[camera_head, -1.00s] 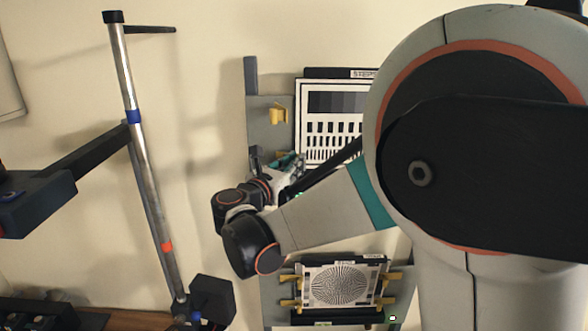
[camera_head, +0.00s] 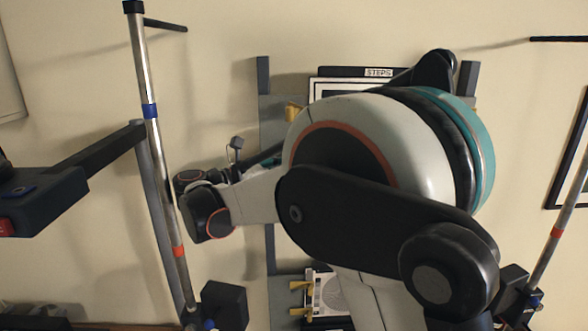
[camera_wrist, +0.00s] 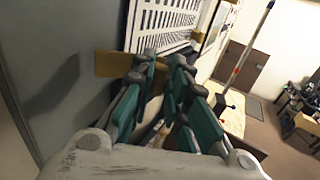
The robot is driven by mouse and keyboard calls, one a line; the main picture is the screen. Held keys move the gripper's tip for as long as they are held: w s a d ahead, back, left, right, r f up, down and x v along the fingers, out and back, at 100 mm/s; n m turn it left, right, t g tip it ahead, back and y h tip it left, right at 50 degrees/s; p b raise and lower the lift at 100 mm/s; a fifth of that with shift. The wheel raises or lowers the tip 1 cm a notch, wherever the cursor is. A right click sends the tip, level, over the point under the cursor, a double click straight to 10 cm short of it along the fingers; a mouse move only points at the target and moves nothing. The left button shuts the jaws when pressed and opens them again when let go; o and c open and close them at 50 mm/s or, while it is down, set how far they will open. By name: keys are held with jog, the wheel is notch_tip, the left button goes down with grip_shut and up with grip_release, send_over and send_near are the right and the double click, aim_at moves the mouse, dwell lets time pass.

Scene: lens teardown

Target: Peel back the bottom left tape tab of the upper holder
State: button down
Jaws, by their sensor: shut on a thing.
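The upper holder (camera_head: 340,71) is a dark-framed chart with a "STEPS" label, mostly hidden behind my arm in the head view. Its chart of black bars (camera_wrist: 165,22) shows at the top of the wrist view. A yellow tape tab (camera_wrist: 112,64) lies by the chart's lower left corner in the wrist view, reaching behind my fingertips. My gripper (camera_wrist: 163,62) has its teal and grey fingers close together, shut on this tab. In the head view the fingers and the bottom left tab are hidden behind my arm. The upper left yellow tab (camera_head: 292,112) is visible.
A lower holder (camera_head: 327,293) with a round-patterned chart and yellow tabs (camera_head: 300,286) sits below, partly covered by my arm. Metal poles stand to the left (camera_head: 160,150) and right (camera_head: 556,233). A dark bracket arm (camera_head: 85,160) reaches in from the left.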

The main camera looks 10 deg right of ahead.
dwell(0.3)
jog(key=c, duration=1.6)
grip_release()
jog(key=shift+o, duration=0.2)
